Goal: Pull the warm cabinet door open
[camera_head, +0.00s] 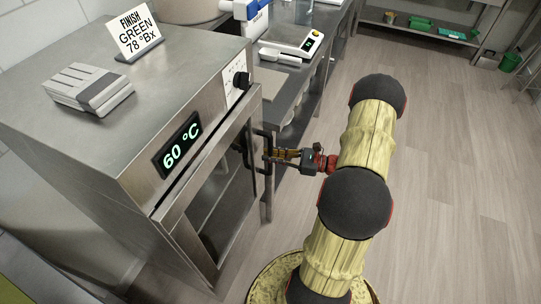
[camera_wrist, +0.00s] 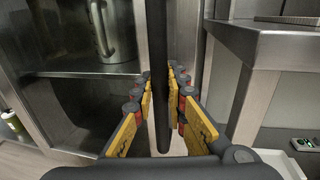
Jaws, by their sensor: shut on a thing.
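The warm cabinet (camera_head: 130,165) is a steel box with a lit 60 °C display (camera_head: 178,146) on its front. Its door (camera_head: 215,200) has a steel frame around a dark window. A dark vertical bar handle (camera_head: 267,166) stands on the door's right side. My gripper (camera_head: 274,153) is shut on this handle. In the wrist view the handle (camera_wrist: 158,60) runs upright between the yellow-padded fingers of my gripper (camera_wrist: 163,88). I cannot tell for certain whether the door stands slightly ajar. A metal jug (camera_wrist: 117,32) shows on a shelf inside the cabinet.
A steel bench (camera_head: 290,75) with a scale (camera_head: 295,44) stands beyond the cabinet, on the right in the wrist view. A sign (camera_head: 135,33) and a grey stack (camera_head: 90,88) sit on the cabinet top. The floor (camera_head: 450,170) to the right is clear.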

